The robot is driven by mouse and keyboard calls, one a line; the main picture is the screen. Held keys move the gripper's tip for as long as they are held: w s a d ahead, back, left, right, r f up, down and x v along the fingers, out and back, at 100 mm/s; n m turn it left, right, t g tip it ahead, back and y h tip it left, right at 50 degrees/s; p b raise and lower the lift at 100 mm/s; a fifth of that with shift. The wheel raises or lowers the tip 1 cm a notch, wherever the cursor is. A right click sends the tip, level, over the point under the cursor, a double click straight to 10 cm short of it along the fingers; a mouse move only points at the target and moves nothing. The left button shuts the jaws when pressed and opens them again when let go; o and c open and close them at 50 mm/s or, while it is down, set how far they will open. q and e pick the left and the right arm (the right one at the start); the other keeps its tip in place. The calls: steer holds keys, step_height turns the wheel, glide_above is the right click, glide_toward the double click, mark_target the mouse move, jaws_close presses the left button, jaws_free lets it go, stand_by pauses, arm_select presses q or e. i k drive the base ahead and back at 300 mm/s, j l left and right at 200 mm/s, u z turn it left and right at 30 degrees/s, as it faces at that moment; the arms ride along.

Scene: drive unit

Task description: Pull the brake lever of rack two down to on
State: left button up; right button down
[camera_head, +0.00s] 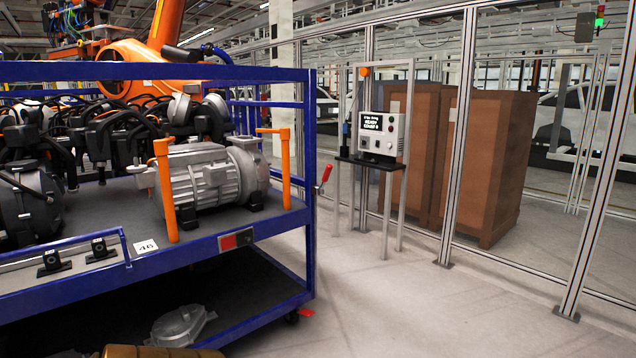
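A blue rack (309,200) fills the left half of the head view. A small lever with a red grip (326,173) sticks out from the right side of its corner post, tilted up to the right. Whether this is the brake lever of rack two I cannot tell; the only plate I see on the rack is a small white one (146,246) that seems to read 46. A small red piece (306,312) shows by the caster at the rack's lower right corner. Neither of my grippers is in view.
The rack carries a grey motor (212,178) between orange posts (165,190). A control box (381,134) with a lit display stands on a small stand behind. Brown crates (487,160) stand behind the fence (460,130). The floor (420,305) right of the rack is clear.

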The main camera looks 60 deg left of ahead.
mark_target(327, 174)
steer(key=u, duration=2)
steer(key=i+z, duration=0.1)
steer(key=i, duration=2.35)
steer(key=i+j+z, duration=0.15)
steer(key=i, duration=1.05)
